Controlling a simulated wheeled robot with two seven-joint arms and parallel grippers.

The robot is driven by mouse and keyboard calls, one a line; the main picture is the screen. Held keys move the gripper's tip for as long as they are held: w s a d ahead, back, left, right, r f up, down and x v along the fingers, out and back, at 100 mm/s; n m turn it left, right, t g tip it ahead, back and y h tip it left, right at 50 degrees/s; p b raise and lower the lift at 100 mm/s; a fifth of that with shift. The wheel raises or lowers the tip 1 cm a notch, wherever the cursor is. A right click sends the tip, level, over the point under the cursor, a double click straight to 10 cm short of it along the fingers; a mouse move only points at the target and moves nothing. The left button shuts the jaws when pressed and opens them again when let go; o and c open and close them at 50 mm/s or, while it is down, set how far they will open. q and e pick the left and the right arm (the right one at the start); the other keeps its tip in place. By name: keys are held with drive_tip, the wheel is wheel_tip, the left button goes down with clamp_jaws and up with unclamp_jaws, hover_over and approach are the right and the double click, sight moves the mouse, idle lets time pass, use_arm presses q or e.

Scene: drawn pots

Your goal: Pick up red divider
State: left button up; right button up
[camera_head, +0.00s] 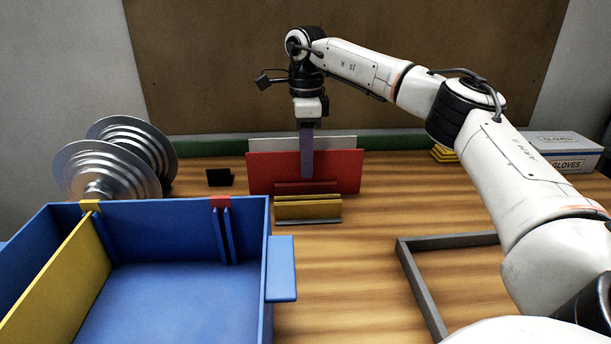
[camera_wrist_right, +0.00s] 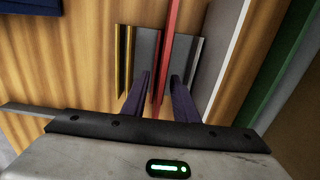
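The red divider (camera_head: 345,172) stands upright in a rack on the table, behind a low yellow divider (camera_head: 308,209) and in front of a white one (camera_head: 345,143). My right gripper (camera_head: 307,177) points down over the middle of the red divider. In the right wrist view, its purple fingers (camera_wrist_right: 160,80) straddle the red divider (camera_wrist_right: 168,45), one on each side. Gaps show between the fingers and the panel, so the gripper is open. The lower part of the rack is partly hidden. My left gripper is not in view.
A blue bin (camera_head: 282,268) with a yellow divider (camera_head: 55,285) and a red-marked slot (camera_head: 220,202) stands at front left. Metal discs (camera_head: 108,165) stand behind it. Table between bin and frame is clear.

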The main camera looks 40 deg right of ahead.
drive_tip(key=shift+f, duration=0.6)
clamp_jaws()
